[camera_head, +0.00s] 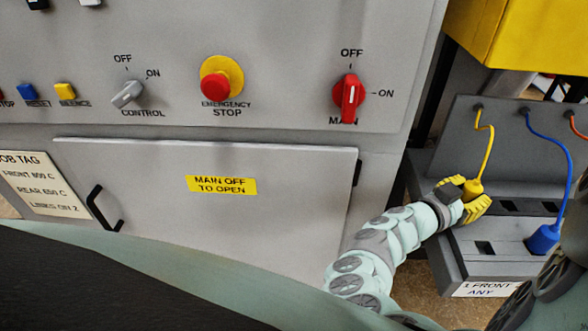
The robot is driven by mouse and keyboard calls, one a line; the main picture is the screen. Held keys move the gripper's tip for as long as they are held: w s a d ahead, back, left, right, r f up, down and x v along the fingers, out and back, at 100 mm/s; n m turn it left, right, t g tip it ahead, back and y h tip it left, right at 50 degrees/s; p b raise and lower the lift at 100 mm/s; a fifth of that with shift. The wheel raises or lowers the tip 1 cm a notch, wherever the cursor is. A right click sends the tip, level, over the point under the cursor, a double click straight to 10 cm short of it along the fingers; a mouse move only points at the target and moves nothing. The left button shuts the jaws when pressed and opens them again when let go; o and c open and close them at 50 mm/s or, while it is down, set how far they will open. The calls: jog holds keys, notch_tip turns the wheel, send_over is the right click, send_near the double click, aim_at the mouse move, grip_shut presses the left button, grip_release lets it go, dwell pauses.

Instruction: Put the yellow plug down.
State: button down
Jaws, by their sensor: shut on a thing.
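The yellow plug (473,187) hangs on a yellow cord (487,140) that comes from the upright grey panel at the right. My gripper (470,200), with yellow ribbed fingers, is shut on the plug and partly hides its lower part. It holds the plug near the left part of a grey socket bench (455,262) with dark rectangular slots. I cannot tell whether the plug touches the bench.
A blue plug (543,238) on a blue cord stands at the bench to the right. An orange cord (577,126) is at the right edge. The furnace cabinet (240,240) with its closed door and red main switch (348,94) at OFF fills the left.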

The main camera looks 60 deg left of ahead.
jog(key=shift+s+f, duration=0.1)
jog(key=shift+f, duration=0.4)
jog(key=c, duration=0.9)
grip_release()
jog(key=shift+a+f, duration=0.1)
jog(key=shift+f, duration=0.05)
jog(key=shift+o, duration=1.3)
jog(key=shift+f, duration=0.15)
jog(key=shift+a+f+g, duration=0.1)
jog(key=shift+g, duration=0.2)
jog(key=shift+r, duration=0.35)
jog(key=s+a+r, duration=0.1)
jog(key=s, duration=1)
jog(key=shift+s+r+p, duration=0.3)
jog(key=shift+s, duration=0.05)
jog(key=shift+a, duration=0.1)
